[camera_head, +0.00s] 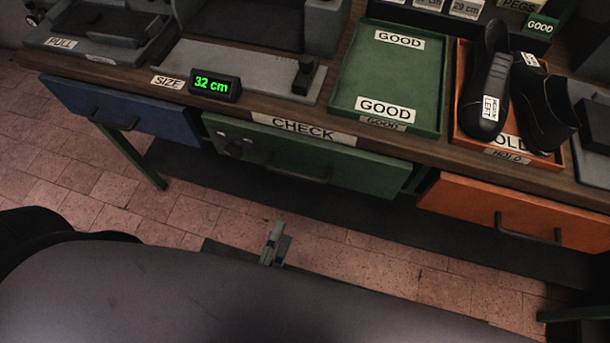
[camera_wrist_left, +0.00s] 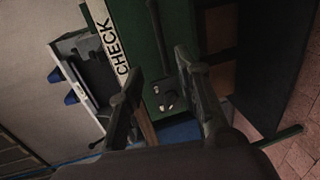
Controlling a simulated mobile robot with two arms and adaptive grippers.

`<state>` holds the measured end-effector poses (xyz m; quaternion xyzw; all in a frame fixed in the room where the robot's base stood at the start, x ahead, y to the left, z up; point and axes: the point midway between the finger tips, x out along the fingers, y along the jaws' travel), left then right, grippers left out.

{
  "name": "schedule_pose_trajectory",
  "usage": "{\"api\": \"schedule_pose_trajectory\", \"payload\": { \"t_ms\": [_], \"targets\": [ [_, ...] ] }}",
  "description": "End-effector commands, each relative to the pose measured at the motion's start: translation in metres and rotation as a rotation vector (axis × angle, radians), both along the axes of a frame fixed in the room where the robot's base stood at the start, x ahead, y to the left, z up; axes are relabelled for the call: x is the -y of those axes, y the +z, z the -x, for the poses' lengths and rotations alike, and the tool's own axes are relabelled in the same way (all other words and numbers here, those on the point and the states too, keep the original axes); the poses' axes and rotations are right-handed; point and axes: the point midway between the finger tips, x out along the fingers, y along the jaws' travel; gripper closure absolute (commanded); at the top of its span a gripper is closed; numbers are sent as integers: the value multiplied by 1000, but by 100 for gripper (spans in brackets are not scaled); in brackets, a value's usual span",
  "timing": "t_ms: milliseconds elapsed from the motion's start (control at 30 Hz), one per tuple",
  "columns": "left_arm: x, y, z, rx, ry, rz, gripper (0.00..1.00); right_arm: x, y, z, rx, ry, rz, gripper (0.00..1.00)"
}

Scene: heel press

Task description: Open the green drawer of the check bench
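The green drawer (camera_head: 350,172) is under the bench edge, below the CHECK sign (camera_head: 303,130). Its front looks closed against the bench. My left gripper (camera_wrist_left: 157,68) is open and empty, apart from the handle as far as I can tell. In the head view, a small part of it (camera_head: 273,243) shows below the drawer. My right gripper is not in view.
A blue drawer (camera_head: 130,108) is at the left and an orange drawer (camera_head: 510,212) at the right, both with bar handles. A green GOOD tray (camera_head: 383,67) and an orange tray holding dark shoes (camera_head: 490,85) stand on the bench. The tiled floor in front is clear.

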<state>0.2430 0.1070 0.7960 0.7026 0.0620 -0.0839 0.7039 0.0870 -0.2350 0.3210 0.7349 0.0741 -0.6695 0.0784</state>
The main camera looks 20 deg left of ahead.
Motion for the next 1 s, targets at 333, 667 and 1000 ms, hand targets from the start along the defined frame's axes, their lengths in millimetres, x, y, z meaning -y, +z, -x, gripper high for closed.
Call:
{"api": "schedule_pose_trajectory", "payload": {
  "t_ms": [333,667,1000],
  "targets": [
    [3,-11,-72,6,1,-1,68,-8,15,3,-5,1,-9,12],
    [5,-25,-136,4,-2,-1,68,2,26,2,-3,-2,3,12],
    [6,-33,-160,1,-4,-2,68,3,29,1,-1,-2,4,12]
  ]
}}
